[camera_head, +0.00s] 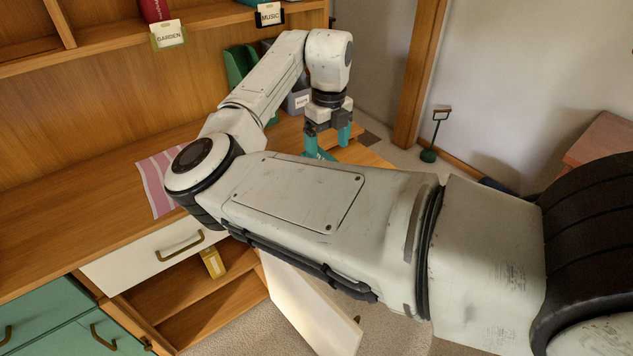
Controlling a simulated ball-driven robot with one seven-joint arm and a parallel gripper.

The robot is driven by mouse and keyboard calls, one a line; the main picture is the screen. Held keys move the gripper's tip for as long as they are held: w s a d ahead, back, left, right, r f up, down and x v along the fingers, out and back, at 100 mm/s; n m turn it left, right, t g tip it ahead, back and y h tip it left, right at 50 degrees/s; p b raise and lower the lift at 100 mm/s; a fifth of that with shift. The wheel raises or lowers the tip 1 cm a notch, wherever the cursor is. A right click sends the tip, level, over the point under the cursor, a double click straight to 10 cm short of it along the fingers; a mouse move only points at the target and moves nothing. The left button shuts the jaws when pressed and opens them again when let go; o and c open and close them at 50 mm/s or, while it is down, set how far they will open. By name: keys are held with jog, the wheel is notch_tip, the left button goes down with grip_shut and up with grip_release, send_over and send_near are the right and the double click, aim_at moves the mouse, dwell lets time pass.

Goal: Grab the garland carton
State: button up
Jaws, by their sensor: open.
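I cannot make out any carton marked as garland in the head view. My gripper (328,146) points down at the right end of the wooden counter (75,210), its two teal fingers apart. More teal shows at the fingertips, and I cannot tell whether it is finger or a separate object. My own arm crosses the middle of the view and hides much of the counter and what lies below it. A small yellow item (212,263) with a pale face stands in the open compartment under the white drawer, and its marking is not readable.
A pink striped cloth (154,183) lies on the counter. Green (238,66) and grey (298,101) holders stand at the back. GARDEN (168,35) and MUSIC (269,14) labels hang on the upper shelf. A white panel (305,312) juts out below my arm. Carpet lies right of the counter.

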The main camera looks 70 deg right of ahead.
notch_tip(320, 180, down, 9)
jog(key=shift+w+a, duration=0.15)
jog(key=shift+a, duration=0.05)
jog(key=c, duration=1.3)
jog(key=shift+o, duration=0.2)
jog(key=shift+r, duration=0.1)
